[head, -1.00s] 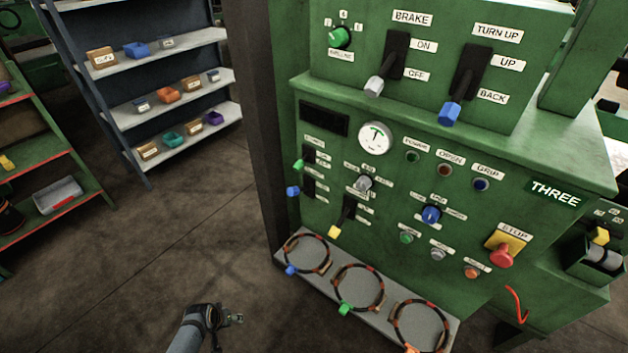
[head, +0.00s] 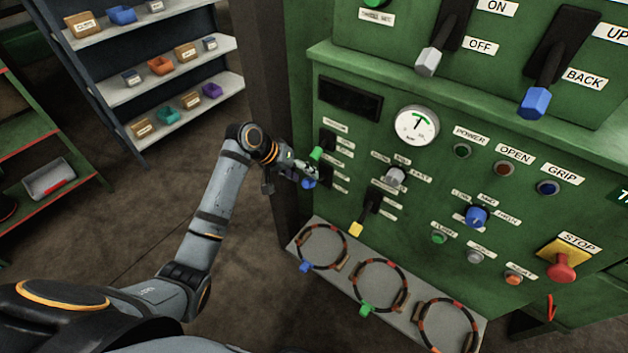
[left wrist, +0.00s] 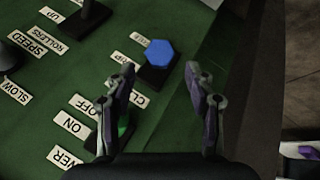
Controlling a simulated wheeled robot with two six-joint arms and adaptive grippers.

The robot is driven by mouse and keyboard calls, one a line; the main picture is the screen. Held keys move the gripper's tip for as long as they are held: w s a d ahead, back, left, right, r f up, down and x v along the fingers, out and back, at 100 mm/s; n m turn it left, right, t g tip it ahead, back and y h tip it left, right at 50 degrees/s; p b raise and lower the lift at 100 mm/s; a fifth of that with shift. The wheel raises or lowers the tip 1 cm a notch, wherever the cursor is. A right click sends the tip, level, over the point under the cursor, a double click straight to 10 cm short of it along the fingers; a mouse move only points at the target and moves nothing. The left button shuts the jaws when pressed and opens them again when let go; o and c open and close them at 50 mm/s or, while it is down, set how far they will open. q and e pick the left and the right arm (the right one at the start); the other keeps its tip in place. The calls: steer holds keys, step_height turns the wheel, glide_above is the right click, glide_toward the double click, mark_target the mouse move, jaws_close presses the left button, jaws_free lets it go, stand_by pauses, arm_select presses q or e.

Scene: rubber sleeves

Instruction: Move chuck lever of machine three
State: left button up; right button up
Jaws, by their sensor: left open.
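The green machine panel (head: 440,165) carries two short levers at its left edge, one with a green knob (head: 316,153) and one with a blue knob (head: 309,183) below it. Which is the chuck lever I cannot read; the label beside the blue knob is partly hidden. My left gripper (head: 300,170) is at these levers. In the left wrist view, the open fingers (left wrist: 160,72) point toward the blue knob (left wrist: 159,53), which lies ahead between the fingertips. The green knob (left wrist: 123,128) is partly hidden behind the left finger. My right gripper is out of view.
A yellow-knobbed lever (head: 356,229) and a grey dial (head: 396,175) sit to the right of the gripper. A ledge with several striped rings (head: 381,286) juts out below. A red stop button (head: 561,268) is at the right. Shelves (head: 150,85) stand behind left.

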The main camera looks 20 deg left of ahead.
mark_target(313, 181)
arm_select(q)
steer(key=x, duration=0.6)
jaws_close()
stand_by(0.3)
